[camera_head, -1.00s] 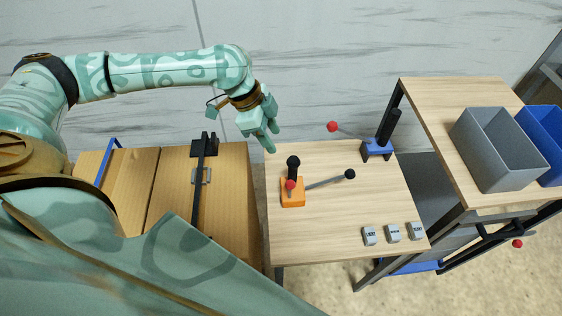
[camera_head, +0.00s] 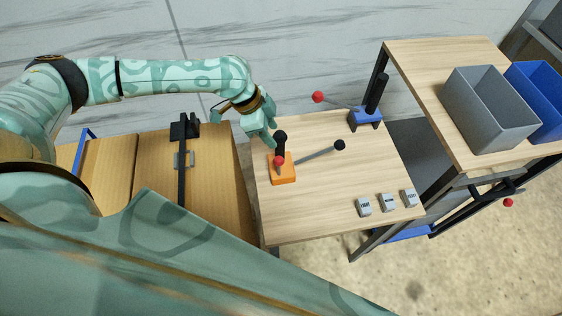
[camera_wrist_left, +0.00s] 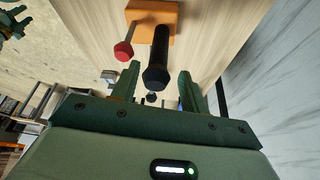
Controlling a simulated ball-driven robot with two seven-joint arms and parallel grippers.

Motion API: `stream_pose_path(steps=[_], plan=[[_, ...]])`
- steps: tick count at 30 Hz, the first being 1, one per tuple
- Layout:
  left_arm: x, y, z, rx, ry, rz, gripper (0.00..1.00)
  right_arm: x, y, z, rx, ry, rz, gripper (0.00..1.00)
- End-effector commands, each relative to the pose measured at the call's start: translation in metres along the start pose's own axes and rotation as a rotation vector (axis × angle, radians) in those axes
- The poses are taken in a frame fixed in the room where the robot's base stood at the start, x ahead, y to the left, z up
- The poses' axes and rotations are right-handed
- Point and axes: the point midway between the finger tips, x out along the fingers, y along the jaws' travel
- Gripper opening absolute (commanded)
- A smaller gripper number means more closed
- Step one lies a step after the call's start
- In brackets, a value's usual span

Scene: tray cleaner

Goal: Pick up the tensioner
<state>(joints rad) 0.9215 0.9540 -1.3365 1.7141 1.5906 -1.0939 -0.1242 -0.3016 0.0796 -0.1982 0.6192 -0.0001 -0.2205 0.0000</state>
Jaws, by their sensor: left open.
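An orange-based tool (camera_head: 284,170) with a black upright handle (camera_head: 280,137), a red knob and a long lever with a black ball stands on the light wood table. A blue-based tool (camera_head: 366,117) with a black handle and a red-ball lever stands at the table's far right. No visible label says which is the tensioner. My left gripper (camera_head: 269,141) is open, just left of the orange-based tool's handle. In the left wrist view, the black handle (camera_wrist_left: 160,50) shows between the open fingers, with the orange base (camera_wrist_left: 166,18) beyond. Contact is not visible.
Several small grey labelled blocks (camera_head: 388,202) line the table's front right. A higher table holds a grey bin (camera_head: 490,110) and a blue bin (camera_head: 540,85).

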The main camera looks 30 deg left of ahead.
Motion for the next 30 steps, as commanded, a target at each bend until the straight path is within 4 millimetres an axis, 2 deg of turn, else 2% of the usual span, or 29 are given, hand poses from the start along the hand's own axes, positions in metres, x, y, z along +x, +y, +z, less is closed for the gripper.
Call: stream_pose_path(steps=[7,14,19,30], plan=[[0.041,0.003,-0.003,-0.001,-0.001,0.001,0.45,0.012,-0.006,0.0,0.0,-0.001,-0.008,0.38],[0.043,0.002,-0.004,0.0,-0.001,0.0,0.45,0.011,-0.004,-0.001,-0.001,0.001,-0.006,0.38],[0.043,0.002,-0.004,0.0,-0.001,0.0,0.0,0.011,-0.002,0.0,-0.002,0.0,-0.003,0.38],[0.041,0.001,-0.006,0.0,0.004,-0.002,0.0,0.011,0.001,0.001,-0.003,-0.001,0.001,0.38]])
